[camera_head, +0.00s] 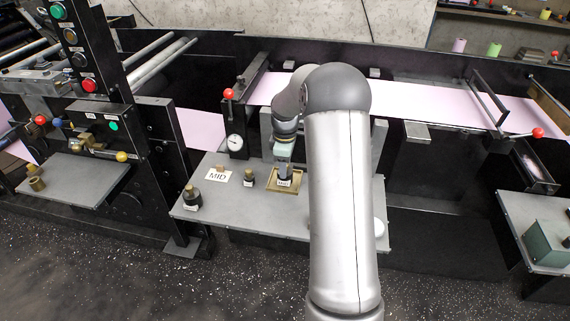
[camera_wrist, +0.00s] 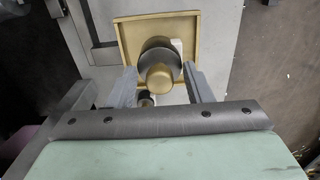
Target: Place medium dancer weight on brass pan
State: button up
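A dark weight with a brass knob (camera_wrist: 158,75) is at the brass pan (camera_wrist: 122,38), inside its rim in the wrist view. In the head view the same weight (camera_head: 285,182) shows a pale label too small to read, and the square brass pan (camera_head: 272,186) lies under it on the grey table. My gripper (camera_wrist: 160,72) is right over the weight. Its two fingers stand on either side of the knob with a visible gap, so it looks open around it. The weight looks upright; its contact with the pan floor is hidden.
On the grey table (camera_head: 232,215) stand a larger dark weight (camera_head: 191,198) at left and a small dark weight (camera_head: 249,178) close left of the pan. A "MID" card (camera_head: 218,176) lies behind them. A dial gauge (camera_head: 235,143) stands at the back.

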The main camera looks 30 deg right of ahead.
notch_tip(320, 180, up, 12)
jog(key=f, duration=0.1)
jog(key=s+a+r+m, duration=0.4)
jog(key=s+a, duration=0.8)
jog(key=a, duration=0.1)
jog(key=s+a+f+m, duration=0.2)
jog(key=s+a+m, duration=0.1)
jog(key=s, duration=0.7)
jog(key=s+a+f+m, duration=0.2)
jog(key=s+a, duration=0.3)
jog(key=s, duration=0.4)
jog(key=shift+s+f+m, duration=0.35)
jog(key=shift+s+m, duration=0.05)
